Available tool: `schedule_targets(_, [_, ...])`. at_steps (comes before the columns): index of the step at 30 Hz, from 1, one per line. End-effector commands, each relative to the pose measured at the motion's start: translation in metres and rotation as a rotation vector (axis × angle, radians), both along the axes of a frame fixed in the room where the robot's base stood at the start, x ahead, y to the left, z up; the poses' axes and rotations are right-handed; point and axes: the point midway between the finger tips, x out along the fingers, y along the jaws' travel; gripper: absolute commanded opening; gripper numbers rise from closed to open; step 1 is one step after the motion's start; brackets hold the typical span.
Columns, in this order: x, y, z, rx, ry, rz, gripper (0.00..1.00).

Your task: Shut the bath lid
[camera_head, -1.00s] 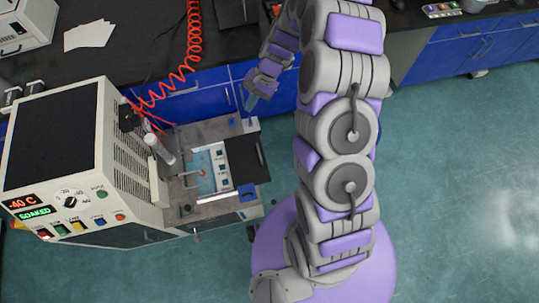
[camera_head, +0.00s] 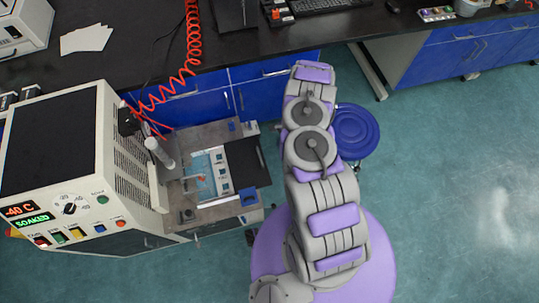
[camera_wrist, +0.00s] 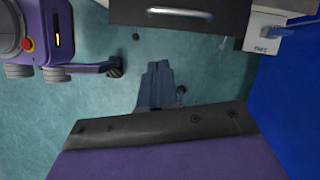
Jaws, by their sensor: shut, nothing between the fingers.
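The bath (camera_head: 210,212) is the open-topped section to the right of the white machine (camera_head: 60,150). Its opening shows a light blue interior and a white strip with dark squares. A dark flat panel (camera_head: 262,160), which looks like the bath lid, sticks out on the opening's right side, so the bath stands uncovered. In the wrist view, a dark panel with a pale bar handle (camera_wrist: 180,12) crosses the top; it appears to be the same lid. My gripper (camera_wrist: 157,66) is shut and empty, over the floor below that handle and apart from it. The arm hides it in the head view.
A blue clamp (camera_head: 248,195) sits at the bath's front right corner. A red coiled hose (camera_head: 192,40) hangs by the machine. Blue cabinets (camera_head: 185,105) stand behind, under a black bench. A round blue stool (camera_head: 356,131) is right of my arm. Floor at the right is clear.

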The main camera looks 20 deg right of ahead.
Motion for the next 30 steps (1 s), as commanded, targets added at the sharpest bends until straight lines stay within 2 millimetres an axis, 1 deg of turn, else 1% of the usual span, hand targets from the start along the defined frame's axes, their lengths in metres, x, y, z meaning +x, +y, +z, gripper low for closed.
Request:
schedule_targets(2, [-0.001, -0.001, -0.008, 0.001, 0.001, -0.001, 0.0])
schedule_targets(5, [-0.002, 0.002, -0.021, 0.004, 0.001, 0.0, 0.0])
schedule_targets(10, [-0.008, 0.014, -0.052, 0.008, 0.005, 0.001, 0.0])
schedule_targets(19, [-0.012, 0.035, -0.095, 0.0, 0.002, 0.003, 0.0])
schedule_targets(22, [-0.014, 0.047, -0.092, 0.002, 0.0, 0.001, 0.0])
schedule_targets(30, [-0.02, 0.067, -0.09, 0.008, 0.0, 0.0, 0.0])
